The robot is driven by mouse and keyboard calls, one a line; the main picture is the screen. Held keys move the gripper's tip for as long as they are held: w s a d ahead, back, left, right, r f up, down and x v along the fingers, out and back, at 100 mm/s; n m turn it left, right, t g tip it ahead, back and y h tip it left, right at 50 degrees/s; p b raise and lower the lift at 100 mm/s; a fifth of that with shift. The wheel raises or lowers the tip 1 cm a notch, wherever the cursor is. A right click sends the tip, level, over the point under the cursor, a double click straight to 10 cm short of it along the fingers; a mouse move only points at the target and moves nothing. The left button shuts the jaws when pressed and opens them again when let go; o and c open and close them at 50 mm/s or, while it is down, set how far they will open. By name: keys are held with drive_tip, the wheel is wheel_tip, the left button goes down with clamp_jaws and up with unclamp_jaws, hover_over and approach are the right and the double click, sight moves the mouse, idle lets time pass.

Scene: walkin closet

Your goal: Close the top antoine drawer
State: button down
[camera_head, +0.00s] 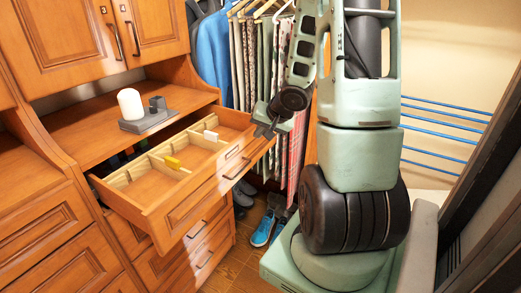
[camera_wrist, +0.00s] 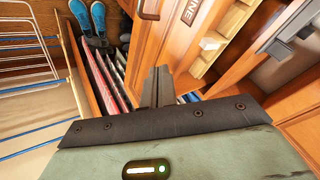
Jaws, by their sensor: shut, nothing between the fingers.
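The top drawer (camera_head: 215,185) of the wooden cabinet is pulled out, showing its divided inside with a yellow item (camera_head: 172,162) and a white item (camera_head: 210,135). Its front has a dark handle and a small label; in the wrist view the drawer front (camera_wrist: 172,48) carries a label whose visible letters end in "INE". My gripper (camera_head: 266,131) is at the right end of the drawer front, close to its top edge. In the wrist view my gripper (camera_wrist: 157,86) is shut and empty, its fingertips beside the drawer front. I cannot tell whether they touch it.
A white candle (camera_head: 130,103) stands on a grey tray (camera_head: 147,121) on the counter above the drawer. Clothes (camera_head: 255,60) hang behind my arm. Blue shoes (camera_head: 263,230) lie on the floor at right. Lower drawers (camera_head: 190,245) are shut.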

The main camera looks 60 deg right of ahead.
drive_tip(key=s+d+f+m+t+y, duration=0.1)
drive_tip(key=s+d+m, duration=0.2)
drive_tip(key=s+d, duration=0.15)
drive_tip(key=m+t+y+b, duration=0.1)
drive_tip(key=m+y+b, duration=0.1)
drive_tip(key=m+b, duration=0.1)
approach(253, 153)
drive_tip(key=s+f+x, duration=0.1)
drive_tip(key=x, duration=0.4)
drive_tip(key=shift+w+a+r, duration=0.1)
drive_tip(key=shift+w+r, duration=0.05)
drive_tip(key=shift+w, duration=0.65)
drive_tip(key=shift+p, duration=0.35)
